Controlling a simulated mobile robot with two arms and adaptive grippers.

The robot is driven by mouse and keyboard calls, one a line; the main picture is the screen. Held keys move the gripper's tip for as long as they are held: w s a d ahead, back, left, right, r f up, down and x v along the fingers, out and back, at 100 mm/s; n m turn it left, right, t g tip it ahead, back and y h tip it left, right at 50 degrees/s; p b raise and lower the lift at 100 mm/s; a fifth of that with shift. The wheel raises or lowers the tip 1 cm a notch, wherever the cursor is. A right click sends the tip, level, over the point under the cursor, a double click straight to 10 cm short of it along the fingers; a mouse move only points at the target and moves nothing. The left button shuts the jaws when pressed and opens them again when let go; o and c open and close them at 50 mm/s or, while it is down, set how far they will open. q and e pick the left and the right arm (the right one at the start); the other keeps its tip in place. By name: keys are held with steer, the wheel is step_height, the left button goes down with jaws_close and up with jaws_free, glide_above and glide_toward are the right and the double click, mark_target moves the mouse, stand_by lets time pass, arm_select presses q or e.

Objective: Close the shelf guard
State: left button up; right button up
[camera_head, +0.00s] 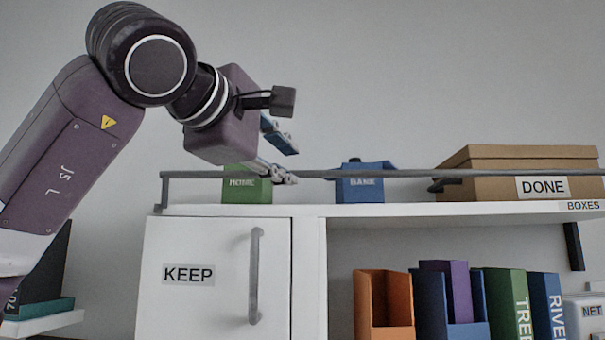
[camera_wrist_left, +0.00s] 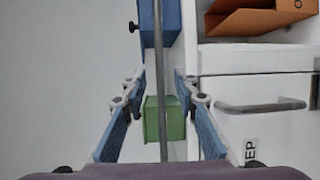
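The shelf guard (camera_head: 400,173) is a thin grey rail running along the front of the white shelf top, with a short bent end at the left. In the left wrist view the rail (camera_wrist_left: 159,75) runs lengthwise between my two blue finger pads. My left gripper (camera_head: 283,155) is open at the rail, above the green box; it also shows open in the left wrist view (camera_wrist_left: 160,100). The fingers stand apart from the rail on both sides there. Part of the rail near the fingers is hidden in the head view. My right gripper is not in view.
Behind the rail stand a green box (camera_head: 247,190), a blue box (camera_head: 360,190) marked BANK and a cardboard box (camera_head: 485,180) marked DONE. Below are a KEEP door (camera_head: 205,300) with a grey handle (camera_head: 255,277) and an open bay with books and an orange holder (camera_head: 385,300).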

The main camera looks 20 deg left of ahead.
mark_target(301, 173)
arm_select(q)
steer(key=w+p, duration=0.1)
steer(key=w, duration=0.3)
steer(key=w+d+p, duration=0.1)
steer(key=w, duration=0.2)
steer(key=shift+f+p, duration=0.2)
steer(key=shift+p, duration=0.15)
steer(key=shift+s, duration=0.1)
jaws_close()
